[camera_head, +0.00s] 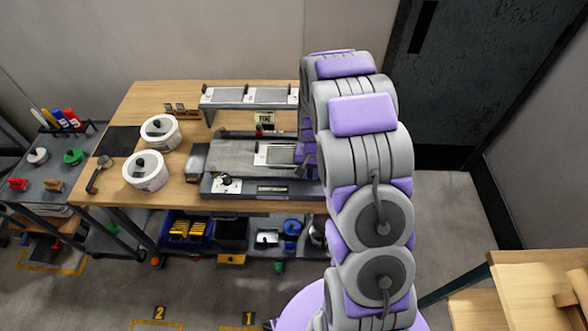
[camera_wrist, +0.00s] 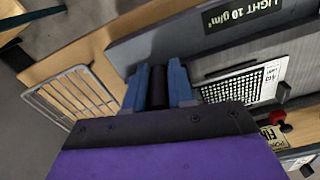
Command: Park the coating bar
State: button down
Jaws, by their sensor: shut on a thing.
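In the wrist view my gripper (camera_wrist: 158,82) is shut on a short black cylindrical grip, which I take to be the coating bar's handle (camera_wrist: 158,88). A grey slab (camera_wrist: 150,50) with an upside-down label reading "LIGHT 10 g/m²" lies just beyond the fingertips; I cannot tell whether the grip is joined to it. A card with a dotted grid (camera_wrist: 245,85) lies to the right of the fingers. In the head view the grey flat-bed coater (camera_head: 225,158) is on the wooden table, and my gripper (camera_head: 308,155) is at its right side, mostly hidden by my arm.
Two white round tubs (camera_head: 147,182) stand left of the coater. A raised grey rack (camera_head: 208,97) with pale panels is behind it. A wire rack (camera_wrist: 65,97) lies left of my gripper in the wrist view.

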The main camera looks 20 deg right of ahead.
jog(key=shift+s+d, duration=0.25)
jog(key=shift+d, duration=0.55)
jog(key=c, duration=1.4)
grip_release()
jog(key=o, duration=0.4)
jog(key=shift+d, duration=0.25)
jog(key=shift+o, duration=0.2)
notch_tip(320, 180, up, 17)
jog(key=p, duration=0.2)
jog(key=shift+r, duration=0.15)
